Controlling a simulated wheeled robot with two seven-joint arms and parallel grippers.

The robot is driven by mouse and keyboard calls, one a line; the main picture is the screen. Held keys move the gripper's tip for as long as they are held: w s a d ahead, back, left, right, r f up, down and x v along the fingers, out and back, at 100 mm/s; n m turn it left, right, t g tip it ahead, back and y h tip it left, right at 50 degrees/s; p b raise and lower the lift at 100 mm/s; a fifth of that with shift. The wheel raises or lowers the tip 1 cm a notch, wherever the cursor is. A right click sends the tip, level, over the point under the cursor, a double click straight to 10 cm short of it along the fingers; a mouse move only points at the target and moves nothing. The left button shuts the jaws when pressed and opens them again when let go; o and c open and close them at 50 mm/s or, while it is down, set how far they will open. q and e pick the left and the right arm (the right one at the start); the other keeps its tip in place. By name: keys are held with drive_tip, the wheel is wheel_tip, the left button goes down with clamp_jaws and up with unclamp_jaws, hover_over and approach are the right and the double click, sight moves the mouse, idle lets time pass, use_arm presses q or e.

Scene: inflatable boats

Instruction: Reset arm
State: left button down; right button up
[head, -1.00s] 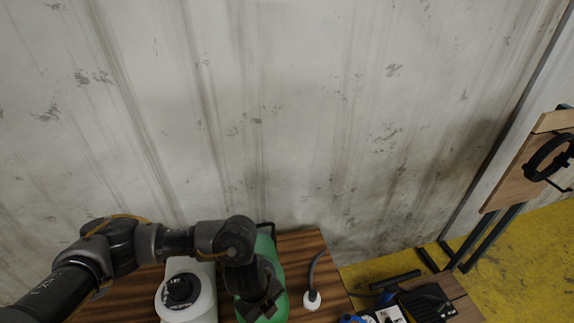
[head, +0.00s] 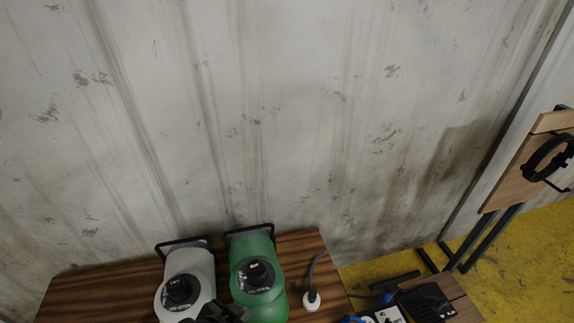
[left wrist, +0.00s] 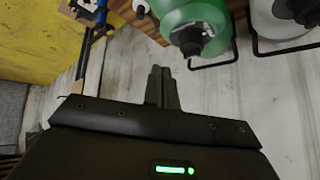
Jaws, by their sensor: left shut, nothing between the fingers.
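My left gripper (head: 224,313) shows only in part at the bottom edge of the head view, in front of the white and green bottles. In the left wrist view its two fingers (left wrist: 161,87) are together, with nothing between them. My right gripper is in neither view.
A white bottle (head: 190,266) and a green bottle (head: 249,246), both black-capped, stand on a brown wooden table (head: 100,291) against a pale stained wall (head: 280,130). A white plug (head: 311,300) with a cable lies right of them. The table's left part is clear.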

use_arm(q)
drive_tip(key=s+a+f+n+g+y, duration=0.2)
drive_tip(key=s+a+f+n, duration=0.1)
drive_tip(key=s+a, duration=0.35)
drive_tip(key=s+a+f+n+g+y, duration=0.25)
drive_tip(key=s+a, duration=0.25)
drive_tip(key=a, duration=0.3)
wheel_tip(320, 180, down, 36)
drive_tip(key=s+b, duration=0.2)
drive_tip(key=b, duration=0.7)
drive_tip(key=s+a+f+g+b, duration=0.1)
drive_tip(key=s+f+b, duration=0.4)
drive_tip(key=s+f, duration=1)
wheel_tip(320, 180, down, 4)
drive_tip(key=shift+s+a+f+h, duration=0.1)
drive_tip(key=shift+s+a+h, duration=0.3)
drive_tip(key=shift+a, duration=0.3)
drive_tip(key=shift+s+m+g, duration=0.1)
drive_tip(key=shift+m+g, duration=0.15)
